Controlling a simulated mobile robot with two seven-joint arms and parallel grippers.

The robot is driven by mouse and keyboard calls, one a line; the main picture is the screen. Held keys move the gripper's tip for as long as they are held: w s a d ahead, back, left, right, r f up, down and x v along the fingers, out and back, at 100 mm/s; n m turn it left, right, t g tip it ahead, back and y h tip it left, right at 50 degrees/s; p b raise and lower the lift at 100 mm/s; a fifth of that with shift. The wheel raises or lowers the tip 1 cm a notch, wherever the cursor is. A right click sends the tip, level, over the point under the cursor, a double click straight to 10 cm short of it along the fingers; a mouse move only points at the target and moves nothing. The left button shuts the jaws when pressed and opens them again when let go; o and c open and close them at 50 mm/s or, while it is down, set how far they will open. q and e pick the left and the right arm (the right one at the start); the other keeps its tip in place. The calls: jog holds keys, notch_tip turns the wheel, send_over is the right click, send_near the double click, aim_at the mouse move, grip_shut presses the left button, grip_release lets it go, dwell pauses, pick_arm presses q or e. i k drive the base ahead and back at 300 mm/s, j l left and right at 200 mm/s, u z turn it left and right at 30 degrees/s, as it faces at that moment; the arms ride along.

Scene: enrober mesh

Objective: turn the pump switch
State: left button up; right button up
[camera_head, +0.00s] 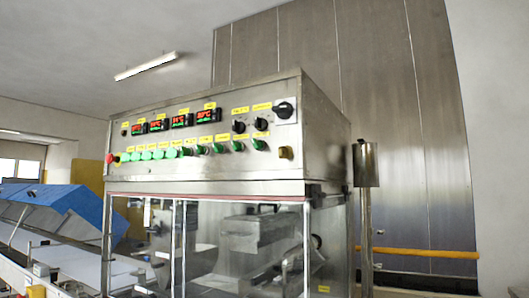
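A steel control panel (150,150) faces me at the top of the enrober cabinet. Two small black rotary knobs sit side by side at its upper right, a left one (239,127) and a right one (262,123), with yellow labels above them. A larger black rotary switch (285,109) on a pale plate is at the far right. A row of green buttons or switches (187,151) runs below, with yellow labels. The label text is too small to read, so I cannot tell which one is the pump switch. Neither of my grippers is in view.
Several lit digital displays (181,120) and a red emergency stop knob (110,158) are on the panel. Glazed doors (240,240) are below it. A steel post with a cylinder (365,163) and a yellow rail (425,252) stand right. A blue-covered machine (50,205) is left.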

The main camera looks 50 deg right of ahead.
aim_at(171, 152)
jog(key=z, duration=1.4)
